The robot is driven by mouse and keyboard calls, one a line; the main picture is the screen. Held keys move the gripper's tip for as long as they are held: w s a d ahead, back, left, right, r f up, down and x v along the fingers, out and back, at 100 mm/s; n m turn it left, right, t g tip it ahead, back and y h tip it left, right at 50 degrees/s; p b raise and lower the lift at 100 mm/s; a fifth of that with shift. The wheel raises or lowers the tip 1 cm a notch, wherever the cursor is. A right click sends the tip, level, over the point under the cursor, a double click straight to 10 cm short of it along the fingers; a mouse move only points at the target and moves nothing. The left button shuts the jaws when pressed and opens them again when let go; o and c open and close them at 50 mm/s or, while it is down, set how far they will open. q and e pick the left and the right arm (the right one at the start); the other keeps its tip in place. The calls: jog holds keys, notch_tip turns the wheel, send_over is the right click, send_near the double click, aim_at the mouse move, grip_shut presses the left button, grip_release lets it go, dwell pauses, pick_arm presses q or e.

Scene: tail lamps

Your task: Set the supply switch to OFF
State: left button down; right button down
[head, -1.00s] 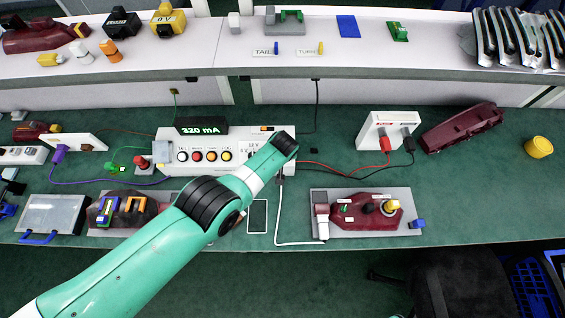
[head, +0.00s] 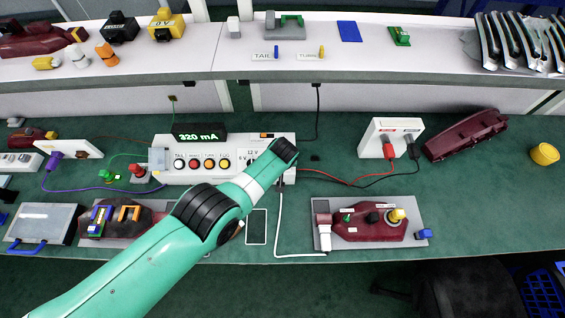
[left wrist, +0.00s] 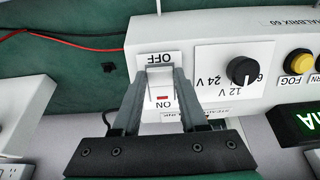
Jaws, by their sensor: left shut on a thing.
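The supply switch (left wrist: 160,82) is a white rocker on the end of the white supply box (left wrist: 200,108). In the left wrist view it has an OFF label above it, an ON label below it and a red mark near the ON side. My left gripper (left wrist: 161,73) is shut on the rocker, with one finger along each side. Which side is pressed in is hard to tell. In the head view my left arm's wrist hides the switch and fingers. The box's display (head: 200,133) is lit and reads 320 mA. My right gripper is not in view.
A black voltage knob (left wrist: 243,71) sits beside the switch, with a yellow FOG button (left wrist: 300,62) further along. Red and black cables run beside the box to a white terminal block (head: 378,150). A lamp fixture (head: 372,222) stands at the right.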

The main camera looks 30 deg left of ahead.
pick_arm(q)
jog(key=shift+s+d+t+p, duration=0.1)
jog(key=shift+s+t+p, duration=0.2)
jog(key=shift+p, duration=0.75)
jog(key=shift+w+f+t+y+p, duration=0.1)
jog(key=shift+w+t+y+p, duration=0.05)
jog(key=shift+t+y+p, duration=0.2)
jog(key=shift+f, duration=0.1)
jog(key=shift+c, duration=2.2)
grip_release()
